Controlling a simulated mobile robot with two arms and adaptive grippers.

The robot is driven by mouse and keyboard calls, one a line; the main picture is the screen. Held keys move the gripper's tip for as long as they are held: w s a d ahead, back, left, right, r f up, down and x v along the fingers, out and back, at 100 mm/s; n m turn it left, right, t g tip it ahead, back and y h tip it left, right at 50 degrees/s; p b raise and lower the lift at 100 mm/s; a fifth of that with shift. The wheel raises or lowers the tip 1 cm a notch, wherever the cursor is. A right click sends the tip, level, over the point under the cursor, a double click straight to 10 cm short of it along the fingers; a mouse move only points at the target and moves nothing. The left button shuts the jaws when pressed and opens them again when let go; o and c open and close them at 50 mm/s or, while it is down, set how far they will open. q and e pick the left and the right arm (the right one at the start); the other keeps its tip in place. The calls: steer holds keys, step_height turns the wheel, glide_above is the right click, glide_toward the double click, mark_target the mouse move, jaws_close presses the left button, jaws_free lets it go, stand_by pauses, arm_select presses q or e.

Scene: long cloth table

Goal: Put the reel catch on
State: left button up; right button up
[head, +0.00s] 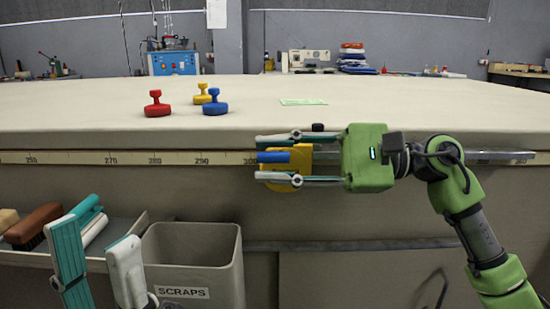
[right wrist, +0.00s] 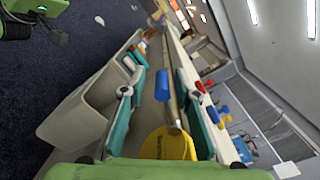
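A yellow reel (head: 300,156) with a blue catch lever (head: 273,157) is at the table's front edge, by the end of the measuring tape. In the right wrist view the yellow disc (right wrist: 168,146) and blue lever (right wrist: 162,86) show between the fingers. My right gripper (head: 258,159) is open, its fingers above and below the lever and apart from it. The gripper partly hides the reel. I cannot tell the catch's exact position. My left gripper (head: 92,232) is open and empty at the lower left, in front of the tray and bin.
A measuring tape (head: 180,158) runs along the table edge. Red (head: 157,104), yellow (head: 203,94) and blue (head: 215,104) knobbed weights stand on the cloth tabletop (head: 400,105). A scraps bin (head: 190,245) and a tray with brushes (head: 35,226) are below the edge at left.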

steer(key=d, duration=1.2)
